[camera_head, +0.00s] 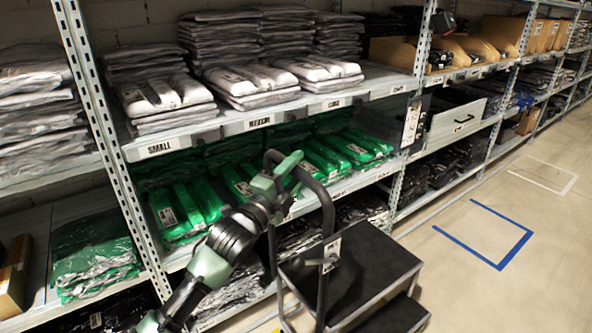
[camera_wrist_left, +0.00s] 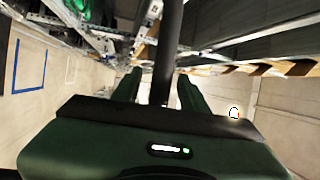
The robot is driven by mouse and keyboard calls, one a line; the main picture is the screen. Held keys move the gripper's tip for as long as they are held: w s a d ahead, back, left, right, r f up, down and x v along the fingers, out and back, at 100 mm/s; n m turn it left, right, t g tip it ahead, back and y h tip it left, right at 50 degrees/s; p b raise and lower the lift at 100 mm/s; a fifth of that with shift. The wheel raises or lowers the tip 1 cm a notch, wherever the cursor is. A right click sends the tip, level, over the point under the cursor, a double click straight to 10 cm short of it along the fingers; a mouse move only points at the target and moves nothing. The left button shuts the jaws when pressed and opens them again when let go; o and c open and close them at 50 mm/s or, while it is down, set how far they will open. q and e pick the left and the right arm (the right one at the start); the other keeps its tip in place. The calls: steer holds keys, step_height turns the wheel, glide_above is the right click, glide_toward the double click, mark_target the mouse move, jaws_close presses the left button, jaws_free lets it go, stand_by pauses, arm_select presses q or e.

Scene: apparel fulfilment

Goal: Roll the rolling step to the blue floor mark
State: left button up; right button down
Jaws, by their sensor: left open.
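The rolling step (camera_head: 352,268) has a black top tread, a lower tread and a tall dark handle frame. It stands on the floor beside the shelving, at the bottom middle of the head view. The blue floor mark (camera_head: 516,250) is a tape outline open on one side, to the right of the step and apart from it. It also shows at the left of the left wrist view (camera_wrist_left: 16,65). My left gripper (camera_head: 283,172) is at the top of the handle. Its fingers (camera_wrist_left: 160,78) are open, with a dark handle tube between them. My right gripper is not in view.
Shelving with green and grey packed garments (camera_head: 185,205) runs along the left and back, close behind the step. A white floor outline (camera_head: 560,188) lies beyond the blue mark. The floor right of the step is clear.

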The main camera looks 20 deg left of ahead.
arm_select(q)
jaws_close()
steer(key=shift+f, duration=0.1)
stand_by(1.3)
